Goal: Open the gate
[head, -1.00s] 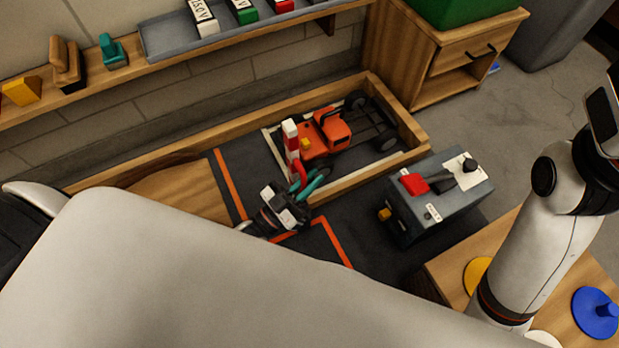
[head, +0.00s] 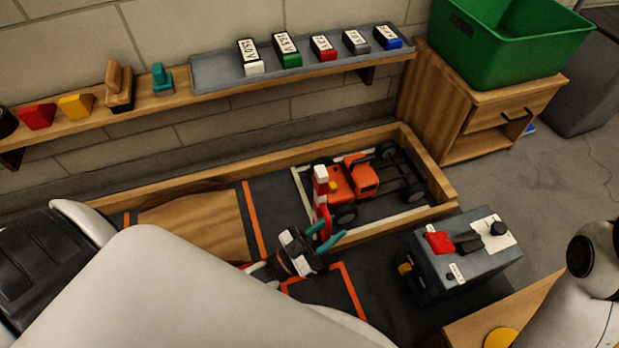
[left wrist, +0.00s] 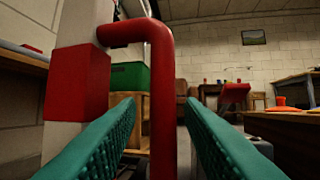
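The gate shows as an upright red-and-white striped bar (head: 321,190) beside the orange toy car (head: 355,178). In the left wrist view its red bent handle (left wrist: 163,100) runs down between my two teal fingers, with a red block (left wrist: 77,82) on the pale bar to the left. My left gripper (head: 326,233) is open in front of the handle, its fingers apart on either side with gaps showing. I cannot tell how deep the handle sits between them. The handle's lower end is hidden. My right gripper is out of view; only part of the right arm shows.
A wooden border (head: 447,200) surrounds the car's bay. A grey control box (head: 462,270) with a red switch stands right of my left gripper. A wooden ramp (head: 195,225) lies to the left. A shelf (head: 140,95) with several blocks runs along the wall.

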